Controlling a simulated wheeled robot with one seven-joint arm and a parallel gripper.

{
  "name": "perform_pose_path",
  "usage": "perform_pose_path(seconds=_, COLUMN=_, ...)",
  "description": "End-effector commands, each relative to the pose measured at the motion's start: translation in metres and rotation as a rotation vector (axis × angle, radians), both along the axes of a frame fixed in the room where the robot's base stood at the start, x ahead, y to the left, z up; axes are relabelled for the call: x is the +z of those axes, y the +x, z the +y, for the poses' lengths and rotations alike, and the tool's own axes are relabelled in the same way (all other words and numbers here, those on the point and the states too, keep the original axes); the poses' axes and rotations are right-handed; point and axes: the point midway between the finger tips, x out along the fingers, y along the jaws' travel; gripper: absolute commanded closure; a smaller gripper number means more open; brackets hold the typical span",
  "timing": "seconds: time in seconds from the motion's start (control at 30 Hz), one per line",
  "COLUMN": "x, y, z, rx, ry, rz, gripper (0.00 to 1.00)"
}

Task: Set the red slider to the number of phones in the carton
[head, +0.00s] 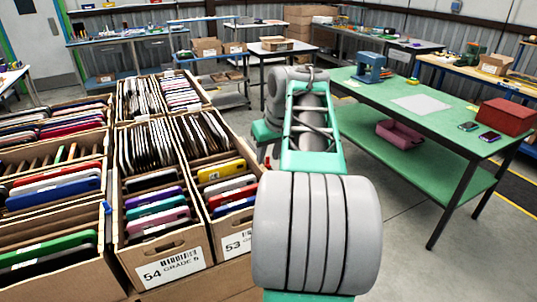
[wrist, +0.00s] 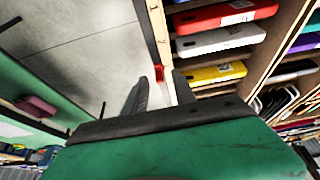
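The red slider (wrist: 159,73) is a small red piece on the outer edge of a carton in the wrist view. A small red spot beside the carton in the head view (head: 267,161) may be the same piece. My gripper (wrist: 161,77) is open and empty, its two dark fingers apart. The slider appears between and beyond the fingertips; I cannot tell the gap to it. The carton labelled 53 (head: 238,243) holds several phones, including a yellow phone (head: 221,170); the wrist view also shows a red phone (wrist: 225,15) and a white phone (wrist: 220,39). My arm hides the carton's right side.
The carton labelled 54 (head: 173,262) adjoins on the left, with more phone cartons beyond. A green table (head: 400,125) stands to the right, with a red box (head: 507,116) and two phones. Bare grey floor (head: 400,225) lies between my arm and the table.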

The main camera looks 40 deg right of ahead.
Motion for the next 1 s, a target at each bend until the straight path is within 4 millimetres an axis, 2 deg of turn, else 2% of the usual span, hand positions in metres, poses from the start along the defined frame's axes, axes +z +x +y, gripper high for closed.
perform_pose_path(seconds=0.07, x=0.0001, y=0.0, z=0.0, rx=0.0, ry=0.0, rz=0.0, gripper=0.75)
perform_pose_path(seconds=0.37, x=0.0001, y=-0.0002, z=0.0, rx=0.0, ry=0.0, rz=0.0, gripper=0.99)
perform_pose_path(seconds=1.0, x=0.0002, y=-0.0002, z=0.0002, rx=0.0, ry=0.0, rz=0.0, gripper=1.0)
